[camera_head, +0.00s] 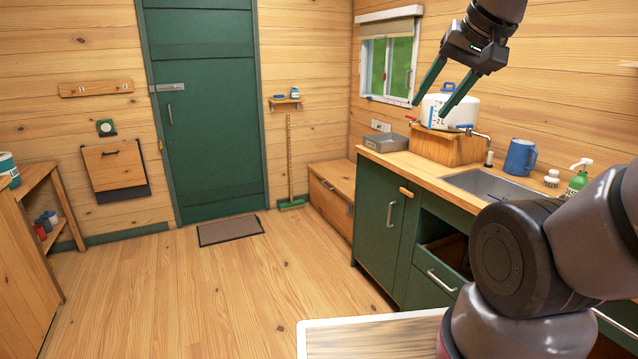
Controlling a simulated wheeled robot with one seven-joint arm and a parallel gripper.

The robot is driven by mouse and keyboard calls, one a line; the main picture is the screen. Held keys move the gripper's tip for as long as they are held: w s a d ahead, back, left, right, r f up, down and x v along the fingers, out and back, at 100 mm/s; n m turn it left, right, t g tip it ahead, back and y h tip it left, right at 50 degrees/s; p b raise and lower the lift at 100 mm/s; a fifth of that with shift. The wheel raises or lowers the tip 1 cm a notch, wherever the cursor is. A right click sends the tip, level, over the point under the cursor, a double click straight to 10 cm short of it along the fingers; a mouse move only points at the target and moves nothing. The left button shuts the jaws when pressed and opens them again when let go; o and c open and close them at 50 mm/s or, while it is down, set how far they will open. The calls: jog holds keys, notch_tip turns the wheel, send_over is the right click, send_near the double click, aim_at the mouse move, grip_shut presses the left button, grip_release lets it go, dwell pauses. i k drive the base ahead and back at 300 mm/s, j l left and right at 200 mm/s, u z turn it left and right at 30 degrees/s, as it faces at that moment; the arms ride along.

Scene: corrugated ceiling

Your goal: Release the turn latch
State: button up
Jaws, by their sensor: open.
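A small wooden turn latch (406,192) sits at the top edge of the green cabinet door (380,215), below the countertop. It lies roughly level, slightly tilted, and its right end reaches past the door's edge. The cabinet door looks closed and has a vertical metal handle (391,214). My gripper (432,109) is open and empty, pointing down, at the upper right. In the picture it is above the latch and in front of the white water container (449,106); its distance to either is hard to tell.
A drawer (447,263) stands open right of the door. The floor (225,290) in front is clear.

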aim_at(405, 191)
jog(key=i+j+z, duration=0.1)
jog(key=i+z, duration=0.2)
jog(key=i, duration=0.2)
jog(key=i+j+z, duration=0.25)
jog(key=i, duration=0.3)
jog(key=i+j+z, duration=0.3)
jog(key=i, duration=0.2)
